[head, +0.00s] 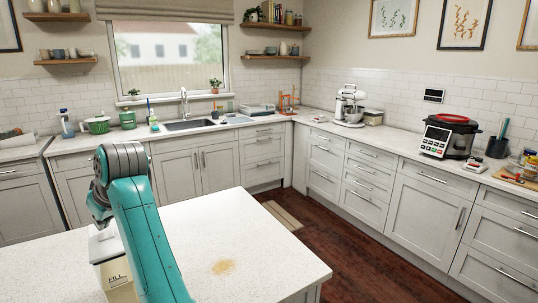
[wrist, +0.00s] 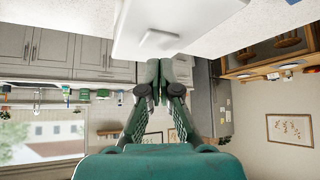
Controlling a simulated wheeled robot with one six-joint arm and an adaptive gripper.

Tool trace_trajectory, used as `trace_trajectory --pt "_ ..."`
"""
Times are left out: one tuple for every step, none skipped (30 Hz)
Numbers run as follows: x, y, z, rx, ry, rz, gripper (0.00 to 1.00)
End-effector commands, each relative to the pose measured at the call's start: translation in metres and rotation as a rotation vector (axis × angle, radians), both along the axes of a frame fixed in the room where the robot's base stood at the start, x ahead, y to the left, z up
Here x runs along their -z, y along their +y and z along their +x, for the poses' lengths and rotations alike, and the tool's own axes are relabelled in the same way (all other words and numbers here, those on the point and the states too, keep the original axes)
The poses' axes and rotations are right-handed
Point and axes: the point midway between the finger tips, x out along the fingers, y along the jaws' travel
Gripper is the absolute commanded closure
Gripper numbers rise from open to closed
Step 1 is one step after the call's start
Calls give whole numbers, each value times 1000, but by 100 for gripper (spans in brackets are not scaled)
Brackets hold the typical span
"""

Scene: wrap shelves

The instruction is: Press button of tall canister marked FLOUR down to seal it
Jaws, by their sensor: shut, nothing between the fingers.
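A tall pale canister (head: 122,290) with a white lid stands on the near island at the lower left of the head view. My arm covers its right side. Part of its dark lettering shows, but I cannot read FLOUR in it. The white lid (wrist: 190,20) fills the top of the wrist view. A small, light button (wrist: 158,40) stands out from the lid. My gripper (wrist: 160,66) is shut and empty, with its fingertips close to the button. I cannot tell whether they touch it. In the head view the fingertips are hidden.
A stand mixer (head: 348,105) and a cooker (head: 448,137) stand on the right counter.

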Motion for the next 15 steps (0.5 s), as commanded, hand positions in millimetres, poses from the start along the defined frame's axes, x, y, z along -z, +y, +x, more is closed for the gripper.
trace_trajectory --pt "-4 0 0 0 0 0 100" --pt "-6 0 0 0 0 0 100" --pt "-9 0 0 0 0 0 100" --pt "-11 0 0 0 0 0 100" --pt "-13 0 0 0 0 0 100" --pt "-16 0 0 0 0 0 100" --pt "-18 0 0 0 0 0 100" --pt "-20 0 0 0 0 0 100" --pt "-22 0 0 0 0 0 100" --pt "-24 0 0 0 0 0 100" --pt "-26 0 0 0 0 0 100" --pt "-29 0 0 0 0 0 100" --pt "-32 0 0 0 0 1 100" --pt "-34 0 0 0 0 1 100" --pt "-37 0 0 -1 -1 1 100"
